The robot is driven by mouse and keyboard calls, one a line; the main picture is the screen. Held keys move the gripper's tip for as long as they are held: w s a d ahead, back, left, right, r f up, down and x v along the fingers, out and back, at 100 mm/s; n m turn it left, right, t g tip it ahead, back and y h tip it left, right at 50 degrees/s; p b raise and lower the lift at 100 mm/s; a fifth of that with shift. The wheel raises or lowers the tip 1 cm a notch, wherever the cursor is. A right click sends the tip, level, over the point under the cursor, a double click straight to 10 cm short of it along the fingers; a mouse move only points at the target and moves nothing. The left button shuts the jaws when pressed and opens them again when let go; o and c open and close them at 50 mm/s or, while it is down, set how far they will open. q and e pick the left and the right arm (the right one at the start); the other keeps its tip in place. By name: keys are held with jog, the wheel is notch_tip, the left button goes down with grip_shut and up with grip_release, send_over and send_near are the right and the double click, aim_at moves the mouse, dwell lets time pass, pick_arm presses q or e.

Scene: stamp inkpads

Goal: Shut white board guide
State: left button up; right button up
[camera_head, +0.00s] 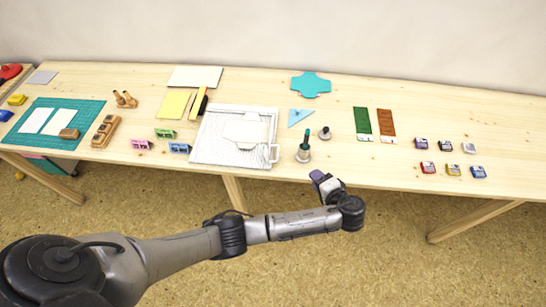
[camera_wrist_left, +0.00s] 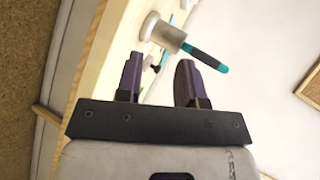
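The white board guide (camera_head: 234,138) lies on the table left of the middle. It is a flat, pale square board with a grid and a handle-like bar (camera_head: 275,153) at its right edge. A pale many-sided sheet (camera_head: 245,130) rests on it. My left gripper (camera_head: 318,178) is in front of the table's front edge, to the right of the guide and apart from it. In the left wrist view its two purple-padded fingers (camera_wrist_left: 157,80) stand apart with nothing between them. My right gripper is not in view.
A teal-handled tool in a round holder (camera_head: 303,148) stands near the guide's right edge; it also shows beyond the fingers in the left wrist view (camera_wrist_left: 185,40). A small dark-knobbed piece (camera_head: 325,133) stands nearby. Several small inkpads (camera_head: 445,145) lie at right. A teal mat (camera_head: 75,118) is at left.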

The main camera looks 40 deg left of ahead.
pick_arm(q)
jog(key=a+f+n+y, duration=0.1)
jog(key=a, duration=0.3)
jog(key=a+n+g+b, duration=0.1)
jog(key=a, duration=0.4)
jog(key=a+f+n+y+b, duration=0.1)
jog(key=a, duration=0.4)
jog(key=shift+w+a+f+n+g+y, duration=0.15)
jog(key=shift+a+f+n+g+y, duration=0.15)
jog(key=shift+g, duration=0.1)
jog(key=shift+w+a+f+b, duration=0.2)
jog(key=shift+a+b, duration=0.15)
jog(key=shift+a, duration=0.25)
grip_shut()
